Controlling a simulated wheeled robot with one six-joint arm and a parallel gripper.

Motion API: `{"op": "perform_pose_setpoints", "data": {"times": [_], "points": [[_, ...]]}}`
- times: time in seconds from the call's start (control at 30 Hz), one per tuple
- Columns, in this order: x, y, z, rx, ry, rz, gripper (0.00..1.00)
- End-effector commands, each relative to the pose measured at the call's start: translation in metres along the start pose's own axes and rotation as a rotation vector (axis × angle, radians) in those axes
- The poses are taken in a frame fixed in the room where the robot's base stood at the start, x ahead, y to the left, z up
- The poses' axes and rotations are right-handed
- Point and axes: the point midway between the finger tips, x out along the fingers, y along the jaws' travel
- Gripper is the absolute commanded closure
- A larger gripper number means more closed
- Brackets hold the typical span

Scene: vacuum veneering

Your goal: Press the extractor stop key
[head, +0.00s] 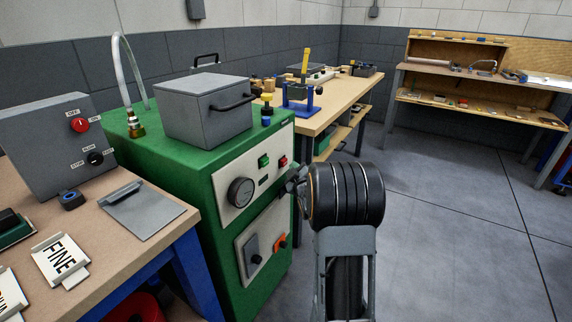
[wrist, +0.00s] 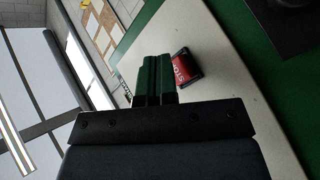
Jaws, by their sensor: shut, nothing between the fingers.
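The red stop key (head: 283,161) sits on the upper cream panel of the green machine (head: 190,190), to the right of a green key (head: 263,160). In the wrist view the red key (wrist: 185,68) shows lettering that seems to read STOP. My gripper (head: 293,184) is just below and right of the red key in the head view. In the wrist view the shut fingers (wrist: 154,68) point at the cream panel (wrist: 225,85), their tips just left of the key. I cannot tell whether they touch the panel.
The upper panel also carries a black dial (head: 240,192); a lower panel has an orange switch (head: 281,243). A grey lidded box (head: 205,110) stands on the machine. A bench with a grey control box (head: 60,145) is at left. Open floor (head: 450,220) lies right.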

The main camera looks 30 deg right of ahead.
Motion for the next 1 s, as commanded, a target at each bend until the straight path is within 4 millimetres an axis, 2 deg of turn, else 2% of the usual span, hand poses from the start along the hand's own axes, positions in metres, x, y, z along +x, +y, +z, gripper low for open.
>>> {"op": "perform_pose_setpoints", "data": {"times": [0.27, 0.7, 1.0], "points": [[-0.002, 0.002, 0.002, 0.0, -0.001, 0.001, 1.0], [-0.03, 0.022, 0.022, 0.0, -0.001, 0.002, 1.0], [-0.035, 0.025, 0.025, 0.0, -0.001, 0.0, 1.0]]}}
